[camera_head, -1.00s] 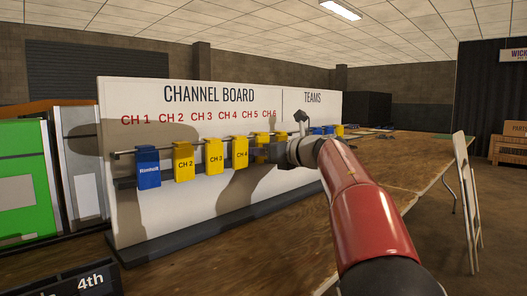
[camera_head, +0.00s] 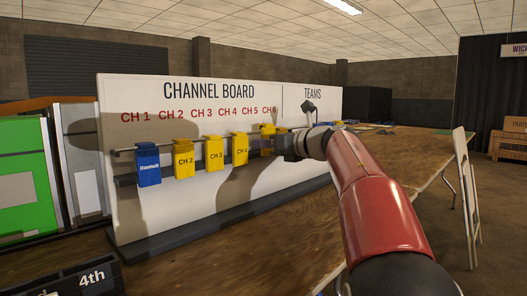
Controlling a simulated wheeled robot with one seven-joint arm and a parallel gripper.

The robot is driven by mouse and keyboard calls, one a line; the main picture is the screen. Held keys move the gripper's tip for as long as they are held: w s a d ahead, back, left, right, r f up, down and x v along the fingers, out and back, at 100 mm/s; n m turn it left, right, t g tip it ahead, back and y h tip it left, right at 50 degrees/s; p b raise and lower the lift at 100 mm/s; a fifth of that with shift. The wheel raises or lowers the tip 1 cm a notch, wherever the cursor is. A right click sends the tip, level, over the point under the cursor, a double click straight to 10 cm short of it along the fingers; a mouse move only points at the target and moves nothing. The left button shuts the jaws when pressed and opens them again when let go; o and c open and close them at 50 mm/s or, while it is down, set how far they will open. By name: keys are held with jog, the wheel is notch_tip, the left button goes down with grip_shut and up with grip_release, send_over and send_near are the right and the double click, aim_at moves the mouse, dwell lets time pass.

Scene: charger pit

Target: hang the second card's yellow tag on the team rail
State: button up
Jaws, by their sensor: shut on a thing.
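The channel board (camera_head: 150,215) stands upright on the table, with a rail under its CH 1 to CH 6 labels and a TEAMS section (camera_head: 313,96) at its right end. A blue tag (camera_head: 148,165) hangs under CH 1. Yellow tags for CH 2 (camera_head: 184,159), CH 3 (camera_head: 215,154) and CH 4 (camera_head: 239,149) hang to its right. A further yellow tag (camera_head: 267,139) shows beside my gripper (camera_head: 280,146), around CH 5 and CH 6. My gripper is shut, apparently on a yellow tag there; its fingertips are mostly hidden. My arm hides most of the team rail.
The wooden table (camera_head: 415,155) extends behind my arm to the right, with small items on its far part. A folding chair (camera_head: 467,190) stands at the right. A dark "4th" sign (camera_head: 90,280) is at the lower left, near a green cabinet (camera_head: 22,180).

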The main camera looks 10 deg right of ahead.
jog(key=b+v, duration=0.2)
jog(key=v, duration=0.6)
jog(key=shift+f+b, duration=0.35)
jog(key=shift+f, duration=0.05)
jog(key=shift+w+a, duration=0.1)
